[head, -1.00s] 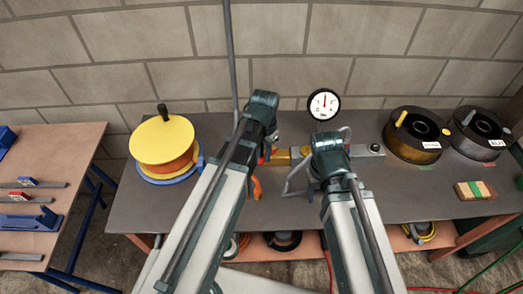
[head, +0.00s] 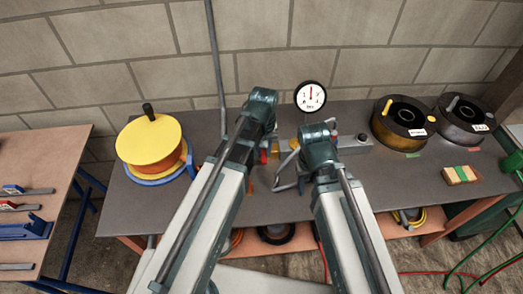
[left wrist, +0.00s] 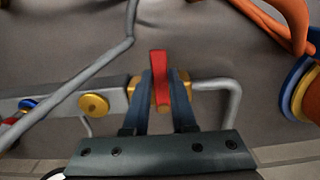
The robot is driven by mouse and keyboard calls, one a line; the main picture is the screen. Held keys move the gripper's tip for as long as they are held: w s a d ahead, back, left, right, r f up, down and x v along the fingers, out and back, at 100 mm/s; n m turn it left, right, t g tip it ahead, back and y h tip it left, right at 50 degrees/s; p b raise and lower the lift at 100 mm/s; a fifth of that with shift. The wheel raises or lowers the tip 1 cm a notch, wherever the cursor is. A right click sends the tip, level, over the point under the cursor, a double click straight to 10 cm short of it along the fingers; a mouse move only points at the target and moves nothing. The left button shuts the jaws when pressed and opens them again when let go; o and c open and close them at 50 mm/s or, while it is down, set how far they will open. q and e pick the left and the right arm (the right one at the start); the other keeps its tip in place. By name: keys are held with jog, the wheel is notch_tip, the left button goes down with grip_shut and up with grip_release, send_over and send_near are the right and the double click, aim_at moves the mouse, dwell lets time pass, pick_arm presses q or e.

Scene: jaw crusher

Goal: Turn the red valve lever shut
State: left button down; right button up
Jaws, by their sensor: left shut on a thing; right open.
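The red valve lever (left wrist: 159,68) stands between the two blue-grey fingers of my left gripper (left wrist: 161,88) in the left wrist view. The fingers are shut on it. Behind it is the brass valve body (left wrist: 133,84) on a grey block with a brass knob. In the head view my left gripper (head: 266,150) is at the valve, and its wrist hides most of the lever. My right gripper (head: 318,160) is over the bench just right of the valve. It is open, with its fingers largely hidden by its own wrist.
A round white gauge (head: 310,96) stands behind the valve. A yellow-topped reel (head: 149,142) is at the bench's left. Two dark reels (head: 403,123) (head: 466,117) and a small wooden block (head: 459,175) are at the right. A bent grey pipe (left wrist: 236,92) runs beside the valve.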

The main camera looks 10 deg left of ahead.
aim_at(264, 155)
pick_arm(q)
jog(key=shift+d, duration=0.15)
dwell(0.4)
jog(key=c, duration=0.7)
grip_release()
notch_tip(264, 155, up, 14)
jog(key=p, duration=1.4)
jog(key=shift+f, duration=0.1)
